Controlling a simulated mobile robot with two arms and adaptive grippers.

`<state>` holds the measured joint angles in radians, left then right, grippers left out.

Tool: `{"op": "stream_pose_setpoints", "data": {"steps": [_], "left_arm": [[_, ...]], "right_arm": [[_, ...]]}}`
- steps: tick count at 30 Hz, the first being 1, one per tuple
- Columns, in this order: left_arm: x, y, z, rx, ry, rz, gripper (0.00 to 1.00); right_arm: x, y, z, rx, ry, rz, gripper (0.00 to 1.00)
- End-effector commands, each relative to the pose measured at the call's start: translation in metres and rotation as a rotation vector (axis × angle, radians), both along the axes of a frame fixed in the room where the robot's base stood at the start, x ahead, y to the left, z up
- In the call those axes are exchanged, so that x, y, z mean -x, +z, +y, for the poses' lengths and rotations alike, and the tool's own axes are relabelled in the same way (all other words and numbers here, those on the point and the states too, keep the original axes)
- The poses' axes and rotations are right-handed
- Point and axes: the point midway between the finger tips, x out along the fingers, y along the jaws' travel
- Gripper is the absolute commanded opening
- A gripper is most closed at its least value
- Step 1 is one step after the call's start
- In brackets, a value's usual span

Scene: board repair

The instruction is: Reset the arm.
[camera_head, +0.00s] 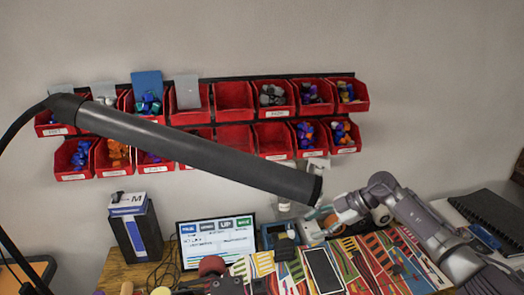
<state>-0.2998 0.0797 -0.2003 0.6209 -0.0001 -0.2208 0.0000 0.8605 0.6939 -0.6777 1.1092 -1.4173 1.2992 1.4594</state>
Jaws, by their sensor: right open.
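My right arm comes in from the right edge and bends over the right part of the workbench. My right gripper (331,219) is at the end of this arm, above the back of the bench and near a small blue device (279,235). It is open, and I see nothing held in it. The fingertips are small and partly hard to make out against the clutter.
A long dark lamp tube (190,147) crosses the foreground, just left of my right gripper. Red bins (232,98) hang on the wall. A monitor (217,241), a dark box (136,230), a colourful mat (385,262) with a black-screened device (323,270), and a black notebook (492,217) crowd the bench.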

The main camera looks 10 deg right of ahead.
Motion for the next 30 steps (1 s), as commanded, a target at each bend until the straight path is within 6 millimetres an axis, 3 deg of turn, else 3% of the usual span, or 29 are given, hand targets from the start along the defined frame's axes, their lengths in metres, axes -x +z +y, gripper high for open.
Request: {"op": "stream_pose_setpoints", "data": {"steps": [4, 7, 9, 11, 14, 16, 20, 23, 25, 30], "left_arm": [[0.0, 0.0, 0.0, 0.0, 0.0, 0.0, 0.4], [0.0, 0.0, 0.0, 0.0, 0.0, -0.001, 0.4], [0.0, 0.0, -0.001, 0.001, 0.0, -0.001, 0.4], [0.0, 0.0, -0.001, 0.001, 0.001, -0.001, 0.4], [0.0, 0.0, 0.0, 0.001, 0.001, -0.001, 0.4], [0.0, 0.0, 0.0, 0.0, 0.001, -0.001, 0.4], [0.0, 0.0, 0.0, 0.0, 0.001, -0.001, 0.4], [0.0, 0.0, 0.0, 0.0, 0.001, -0.001, 0.4], [0.0, 0.0, 0.0, 0.0, 0.001, -0.001, 0.4], [0.0, 0.0, 0.0, 0.0, 0.001, 0.0, 0.4]], "right_arm": [[-0.002, 0.002, 0.056, -0.156, 0.004, -0.149, 0.5], [-0.001, 0.018, 0.107, -0.347, -0.063, -0.32, 0.5], [0.001, 0.034, 0.13, -0.479, -0.168, -0.432, 0.5], [0.004, 0.048, 0.138, -0.573, -0.289, -0.505, 0.5], [0.011, 0.059, 0.132, -0.673, -0.538, -0.57, 0.5], [0.019, 0.056, 0.116, -0.697, -0.736, -0.572, 0.5], [0.05, 0.024, 0.076, -0.637, -1.099, -0.472, 0.5], [0.091, -0.017, 0.049, -0.507, -1.335, -0.312, 0.5], [0.13, -0.047, 0.036, -0.388, -1.456, -0.167, 0.5], [0.211, -0.092, 0.027, -0.156, -1.562, 0.114, 0.5]]}}
